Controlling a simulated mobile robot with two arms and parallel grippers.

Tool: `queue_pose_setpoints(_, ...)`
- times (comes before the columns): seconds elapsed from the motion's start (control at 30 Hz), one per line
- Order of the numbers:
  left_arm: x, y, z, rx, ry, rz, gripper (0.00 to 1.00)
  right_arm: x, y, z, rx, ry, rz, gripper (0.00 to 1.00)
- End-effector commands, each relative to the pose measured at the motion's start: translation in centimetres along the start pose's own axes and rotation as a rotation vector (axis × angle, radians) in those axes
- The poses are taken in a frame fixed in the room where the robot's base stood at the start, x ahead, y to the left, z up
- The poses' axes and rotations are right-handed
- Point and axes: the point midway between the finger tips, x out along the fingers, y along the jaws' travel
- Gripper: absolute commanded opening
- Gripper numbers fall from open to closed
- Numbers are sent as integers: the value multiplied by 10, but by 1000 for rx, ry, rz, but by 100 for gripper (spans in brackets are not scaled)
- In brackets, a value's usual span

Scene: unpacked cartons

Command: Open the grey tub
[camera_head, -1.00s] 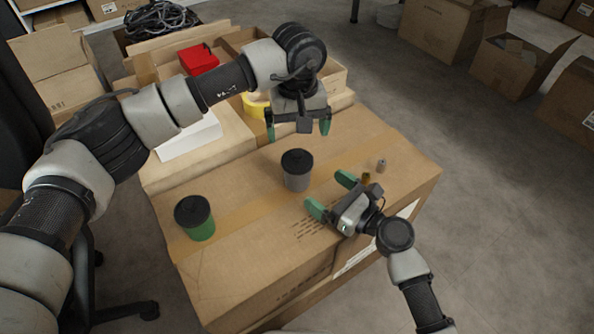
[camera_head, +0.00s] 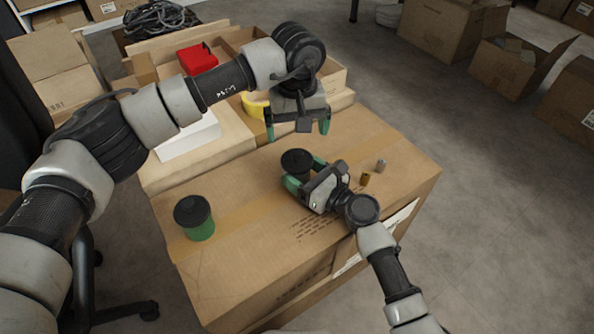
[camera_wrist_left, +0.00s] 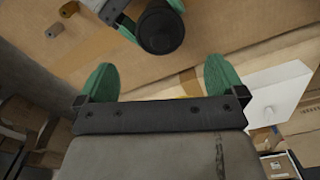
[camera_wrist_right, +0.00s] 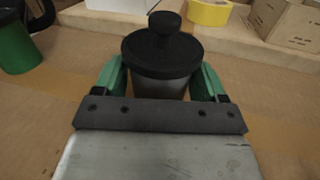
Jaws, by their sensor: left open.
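The grey tub (camera_wrist_right: 160,86) stands upright on the carton, with its black knobbed lid (camera_wrist_right: 162,50) on. The lid also shows in the head view (camera_head: 296,160) and in the left wrist view (camera_wrist_left: 161,28). My right gripper (camera_head: 304,174) has its green fingers on both sides of the tub's body, just below the lid; it also shows in the right wrist view (camera_wrist_right: 160,82). I cannot tell whether the fingers press on the tub. My left gripper (camera_head: 298,132) is open and empty, above and behind the tub, pointing down.
A green tub (camera_head: 201,230) with a black lid stands to the left on the same carton (camera_head: 250,270). Two small cylinders, one brown (camera_head: 365,179) and one grey (camera_head: 381,166), stand to the right. A white box (camera_head: 190,138), yellow tape (camera_head: 255,106) and red box (camera_head: 198,58) lie behind.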

Motion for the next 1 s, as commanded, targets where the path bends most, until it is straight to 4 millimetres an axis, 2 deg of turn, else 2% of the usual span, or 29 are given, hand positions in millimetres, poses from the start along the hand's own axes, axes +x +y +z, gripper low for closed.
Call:
queue_pose_setpoints(0.03,0,0,0,0,0,0,98,0,0,0,0,0,0,64)
queue_pose_setpoints(0.3,0,0,0,0,0,0,100,0,0,0,0,0,0,25)
queue_pose_setpoints(0.47,-4,0,3,14,37,-2,100,0,0,0,0,0,0,25)
queue_pose_setpoints(0.73,-25,-4,29,97,266,6,100,0,0,0,0,0,0,25)
queue_pose_setpoints(1.0,-32,-8,48,146,388,28,100,0,0,0,0,0,0,25)
